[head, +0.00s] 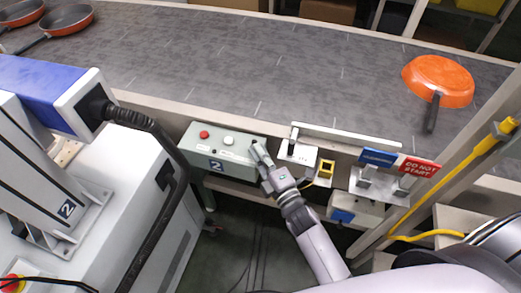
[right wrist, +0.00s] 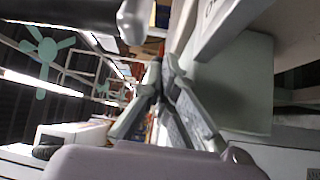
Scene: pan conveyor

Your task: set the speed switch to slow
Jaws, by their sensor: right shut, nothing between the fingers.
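The grey-green control box (head: 218,164), marked 2, is mounted on the near side rail of the conveyor. A red button (head: 204,134) and a white button (head: 229,141) show on its top. My right gripper (head: 257,147) is at the box's right end, its fingers shut and empty. I cannot make out the speed switch; the gripper covers that end of the box. In the right wrist view the shut fingers (right wrist: 164,72) are beside a pale green box face (right wrist: 238,85); I cannot tell whether they touch it. My left gripper is not in view.
The grey conveyor belt (head: 250,60) runs behind the box, with an orange pan (head: 438,80) at right and dark red pans (head: 68,20) at far left. A white bracket (head: 299,152), a blue tag (head: 379,157) and a red "DO NOT START" tag (head: 418,167) are right of the gripper.

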